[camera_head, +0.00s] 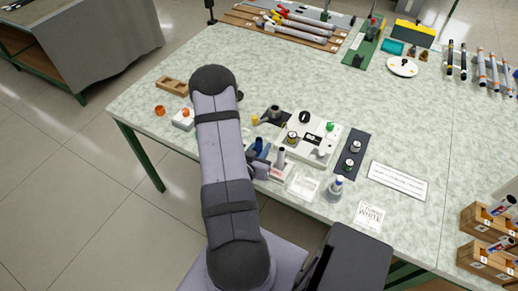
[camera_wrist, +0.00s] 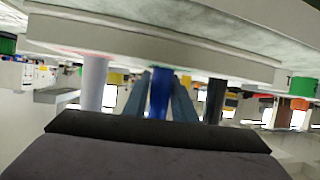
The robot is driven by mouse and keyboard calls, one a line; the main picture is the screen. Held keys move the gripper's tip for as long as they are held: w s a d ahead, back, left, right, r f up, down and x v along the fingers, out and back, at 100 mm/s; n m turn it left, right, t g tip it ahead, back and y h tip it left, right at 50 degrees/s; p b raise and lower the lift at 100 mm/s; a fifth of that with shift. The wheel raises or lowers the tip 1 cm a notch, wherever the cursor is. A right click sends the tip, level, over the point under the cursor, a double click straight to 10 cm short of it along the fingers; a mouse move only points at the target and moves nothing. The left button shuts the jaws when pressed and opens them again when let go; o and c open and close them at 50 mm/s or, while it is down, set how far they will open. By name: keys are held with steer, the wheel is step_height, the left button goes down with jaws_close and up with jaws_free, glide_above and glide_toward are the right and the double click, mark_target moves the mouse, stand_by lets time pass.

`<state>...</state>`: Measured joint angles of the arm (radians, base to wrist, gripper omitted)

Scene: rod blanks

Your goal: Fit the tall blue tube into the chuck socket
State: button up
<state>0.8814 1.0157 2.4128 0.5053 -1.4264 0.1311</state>
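The tall blue tube (camera_wrist: 159,92) shows in the wrist view between the two grey-blue fingers of my gripper (camera_wrist: 160,98), which lie close along both its sides with no clear gap. In the head view the tube (camera_head: 259,145) is a small blue shape beside my gripper (camera_head: 257,156), partly hidden by the arm. Its lower end and whether it is clear of its stand cannot be told. A grey round holder (camera_head: 274,112) on a dark plate stands just behind; it looks like the chuck socket, but its opening is too small to make out.
A white tube (camera_wrist: 95,82) and a dark tube (camera_wrist: 214,101) flank the blue one. A pale panel (camera_head: 304,139) with dials and a green knob lies to the right, beside a dark plate (camera_head: 351,157) with two gauges.

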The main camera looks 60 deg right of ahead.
steer(key=shift+x, duration=1)
jaws_close()
steer(key=shift+r, duration=0.15)
step_height(320, 180, up, 10)
